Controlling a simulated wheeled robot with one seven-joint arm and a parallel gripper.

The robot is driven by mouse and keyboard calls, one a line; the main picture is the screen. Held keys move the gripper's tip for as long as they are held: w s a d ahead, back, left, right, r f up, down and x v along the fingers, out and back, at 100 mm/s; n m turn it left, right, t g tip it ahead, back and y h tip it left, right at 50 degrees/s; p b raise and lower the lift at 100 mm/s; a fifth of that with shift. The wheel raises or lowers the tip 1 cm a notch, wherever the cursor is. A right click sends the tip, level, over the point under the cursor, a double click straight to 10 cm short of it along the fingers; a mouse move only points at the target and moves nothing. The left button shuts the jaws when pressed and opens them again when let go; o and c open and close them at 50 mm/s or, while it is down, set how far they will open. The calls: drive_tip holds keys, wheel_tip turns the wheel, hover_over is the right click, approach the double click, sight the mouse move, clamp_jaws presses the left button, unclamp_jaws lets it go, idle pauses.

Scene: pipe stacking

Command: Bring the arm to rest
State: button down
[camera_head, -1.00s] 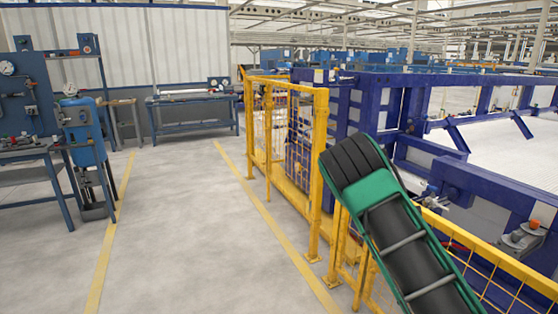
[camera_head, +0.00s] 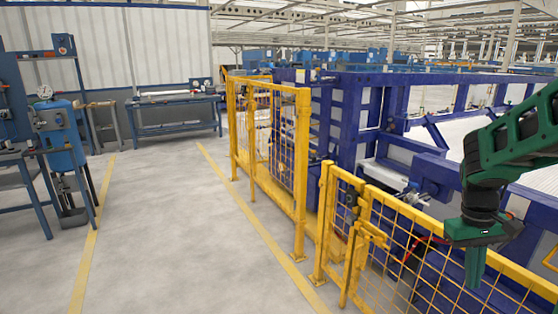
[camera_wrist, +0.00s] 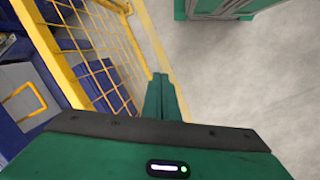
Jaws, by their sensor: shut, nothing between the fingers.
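My green and black arm comes in from the right edge in the head view. My gripper (camera_head: 475,268) hangs from its end, pointing down in front of the yellow mesh fence. The two green fingers are together with nothing between them. In the wrist view the fingers (camera_wrist: 162,80) also show closed, reaching out over the grey floor beside the yellow fence (camera_wrist: 90,60).
The yellow fence (camera_head: 360,208) runs along the right, with blue machinery (camera_head: 345,130) behind it. A blue test stand (camera_head: 62,155) is at the left and a workbench (camera_head: 178,113) at the back. The grey floor (camera_head: 160,230) between is clear.

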drive_tip(key=s+a+r+m+y, duration=0.1)
drive_tip(key=s+a+m, duration=0.1)
drive_tip(key=s, duration=0.6)
drive_tip(key=s+a+r+m+t+y, duration=0.1)
drive_tip(key=s+a+r+m, duration=0.1)
drive_tip(key=s+a, duration=0.3)
drive_tip(key=s, duration=0.3)
drive_tip(key=shift+a+m+t, duration=0.2)
drive_tip(key=shift+m+t, duration=0.1)
drive_tip(key=shift+s, duration=0.1)
drive_tip(key=shift+w+f, duration=0.2)
drive_tip(key=shift+w, duration=0.4)
